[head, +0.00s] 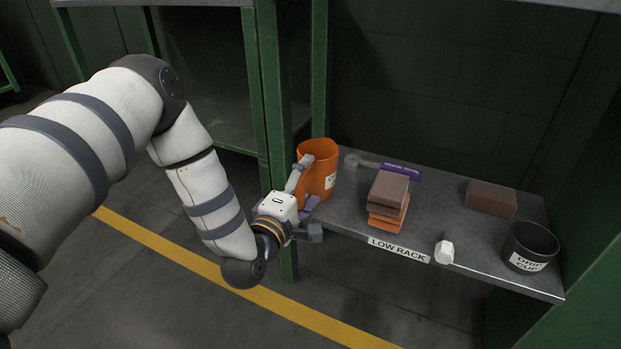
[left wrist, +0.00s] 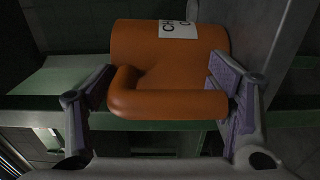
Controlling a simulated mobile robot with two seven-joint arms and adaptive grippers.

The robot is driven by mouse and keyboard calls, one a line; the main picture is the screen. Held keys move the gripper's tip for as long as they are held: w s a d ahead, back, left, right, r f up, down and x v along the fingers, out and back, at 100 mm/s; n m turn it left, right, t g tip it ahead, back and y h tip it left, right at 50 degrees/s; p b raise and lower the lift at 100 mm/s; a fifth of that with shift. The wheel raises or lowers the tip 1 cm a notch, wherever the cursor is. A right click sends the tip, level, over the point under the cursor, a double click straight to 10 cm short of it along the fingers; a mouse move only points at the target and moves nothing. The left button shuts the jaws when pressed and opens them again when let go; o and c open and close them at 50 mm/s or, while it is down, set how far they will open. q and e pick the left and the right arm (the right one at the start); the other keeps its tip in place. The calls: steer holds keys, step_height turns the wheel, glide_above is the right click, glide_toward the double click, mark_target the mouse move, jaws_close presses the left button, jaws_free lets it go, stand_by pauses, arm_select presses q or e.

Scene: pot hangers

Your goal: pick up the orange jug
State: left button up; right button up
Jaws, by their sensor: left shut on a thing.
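The orange jug (head: 318,170) is upright at the left end of the low rack in the head view. It has a white label, partly hidden. My left gripper (head: 308,182) is at its near left side, shut on it. In the left wrist view the jug (left wrist: 180,62) lies across the picture, with its handle (left wrist: 165,104) between my two fingers. The right finger's purple pad is against the handle's end. The jug's base is hidden behind the gripper in the head view, so I cannot tell whether it touches the rack. My right gripper is not in view.
The low rack (head: 345,218) also holds stacked brown and orange blocks (head: 389,193), a purple-labelled tool (head: 400,170), a brown block (head: 491,198), a white piece (head: 444,252) and a black drip cup (head: 530,246). A green post (head: 271,110) stands close to the jug's left.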

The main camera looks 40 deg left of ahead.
arm_select(q)
step_height(320, 180, up, 4)
steer(key=shift+p, duration=0.95)
steer(key=s+d+r+p, duration=0.6)
steer(key=s+d+r, duration=0.2)
steer(key=s, duration=0.3)
steer(key=shift+d+r, duration=0.35)
steer(key=shift+r, duration=0.25)
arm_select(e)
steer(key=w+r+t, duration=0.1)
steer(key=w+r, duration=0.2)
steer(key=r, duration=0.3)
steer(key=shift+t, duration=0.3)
